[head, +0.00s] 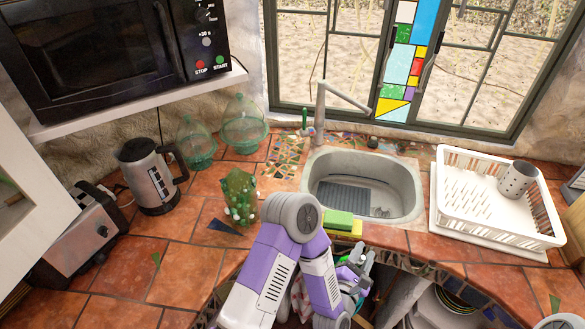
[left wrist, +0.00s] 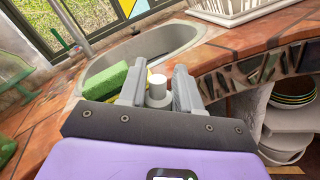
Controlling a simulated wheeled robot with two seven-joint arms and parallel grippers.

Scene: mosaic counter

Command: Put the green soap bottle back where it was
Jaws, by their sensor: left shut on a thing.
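My left gripper (head: 358,268) is at the counter's front edge, below the sink in the head view. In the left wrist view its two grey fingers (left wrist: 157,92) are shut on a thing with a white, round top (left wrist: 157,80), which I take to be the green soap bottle. Its body is mostly hidden by the gripper and wrist; a little green shows beside the gripper in the head view. It is held in front of the counter, apart from the sink. My right gripper is not in view.
A green and yellow sponge (head: 339,222) lies at the sink's (head: 408,180) front rim. A white dish rack (head: 470,208) with a grey cup (head: 516,179) stands right. A green cactus-like ornament (head: 238,196), kettle (head: 147,178) and toaster (head: 82,232) stand left. Plates (left wrist: 292,99) sit on a shelf below.

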